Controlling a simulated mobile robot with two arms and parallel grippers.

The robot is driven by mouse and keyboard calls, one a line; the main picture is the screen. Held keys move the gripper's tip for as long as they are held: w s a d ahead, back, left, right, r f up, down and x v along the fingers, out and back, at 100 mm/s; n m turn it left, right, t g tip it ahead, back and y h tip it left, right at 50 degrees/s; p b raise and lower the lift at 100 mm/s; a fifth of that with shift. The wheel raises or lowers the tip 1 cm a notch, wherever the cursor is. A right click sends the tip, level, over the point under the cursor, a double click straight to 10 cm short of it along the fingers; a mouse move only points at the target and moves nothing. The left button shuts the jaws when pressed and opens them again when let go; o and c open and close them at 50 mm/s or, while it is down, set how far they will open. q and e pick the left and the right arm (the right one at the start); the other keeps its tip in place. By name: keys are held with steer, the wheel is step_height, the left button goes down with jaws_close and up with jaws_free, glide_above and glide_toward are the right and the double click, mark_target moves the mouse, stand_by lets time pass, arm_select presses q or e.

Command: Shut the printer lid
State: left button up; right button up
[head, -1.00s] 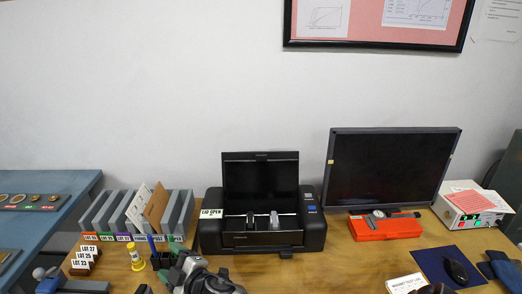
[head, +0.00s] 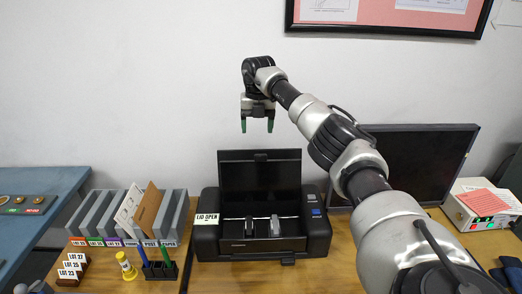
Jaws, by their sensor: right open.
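The black printer (head: 262,240) stands on the wooden desk with its lid (head: 260,172) raised upright at the back. A "LID OPEN" label (head: 206,219) sits on its left top corner. Inside the opening are two small grey and black parts. My right gripper (head: 257,128) points down with its green-tipped fingers apart and empty. In the picture it is just above the lid's top edge; I cannot tell its depth relative to the lid. My left gripper is not clearly in view.
A rack of grey dividers (head: 130,215) stands left of the printer, with a pen holder (head: 160,269) and a yellow bottle (head: 127,266) in front. My right arm crosses in front of the monitor (head: 425,155). A white box (head: 482,207) stands at the right.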

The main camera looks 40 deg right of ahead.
steer(key=f, duration=0.3)
steer(key=f+p, duration=0.1)
steer(key=f, duration=0.2)
steer(key=f+p, duration=0.1)
steer(key=f, duration=0.3)
steer(key=shift+s+d, duration=0.35)
steer(key=shift+d, duration=0.05)
jaws_close()
